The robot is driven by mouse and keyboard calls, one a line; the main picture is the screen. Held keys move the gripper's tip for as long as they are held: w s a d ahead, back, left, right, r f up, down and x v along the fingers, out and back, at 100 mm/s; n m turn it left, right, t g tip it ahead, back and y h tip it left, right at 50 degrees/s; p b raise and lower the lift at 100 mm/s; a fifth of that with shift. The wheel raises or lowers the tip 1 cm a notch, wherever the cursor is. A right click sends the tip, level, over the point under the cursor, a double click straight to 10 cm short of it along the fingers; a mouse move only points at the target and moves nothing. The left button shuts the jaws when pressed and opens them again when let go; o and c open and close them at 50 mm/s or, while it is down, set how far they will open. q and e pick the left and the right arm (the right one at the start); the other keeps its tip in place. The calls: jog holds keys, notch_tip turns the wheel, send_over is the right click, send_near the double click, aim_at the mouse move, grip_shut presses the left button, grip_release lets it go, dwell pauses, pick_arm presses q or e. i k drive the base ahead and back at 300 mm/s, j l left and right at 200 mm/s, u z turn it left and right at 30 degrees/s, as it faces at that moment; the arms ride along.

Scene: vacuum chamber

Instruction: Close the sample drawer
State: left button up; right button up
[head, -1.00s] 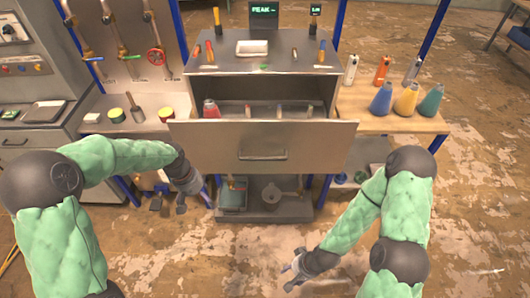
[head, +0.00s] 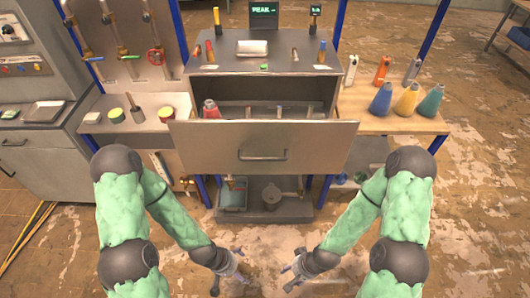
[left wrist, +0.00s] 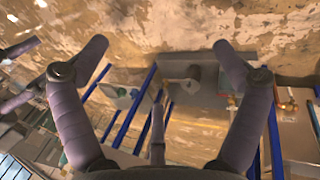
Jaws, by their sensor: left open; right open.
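The sample drawer (head: 215,145) is a grey metal drawer pulled out of the cabinet in the middle of the head view. Its front carries a bar handle (head: 263,155). A red-capped bottle (head: 210,109) and a few small items stand inside it. My left gripper (head: 238,280) is open and empty, low in front of the drawer and apart from it. Its two spread fingers show in the left wrist view (left wrist: 155,75), with nothing between them. My right gripper (head: 287,276) is open and empty, just right of the left one, also below and in front of the drawer.
The cabinet top (head: 225,75) holds a white tray (head: 252,48) and small tools. The right bench (head: 360,115) carries blue, yellow and teal flasks. A lower shelf (head: 290,208) stands under the drawer. The floor in front is clear.

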aim_at(251, 137)
jog(key=i, duration=1)
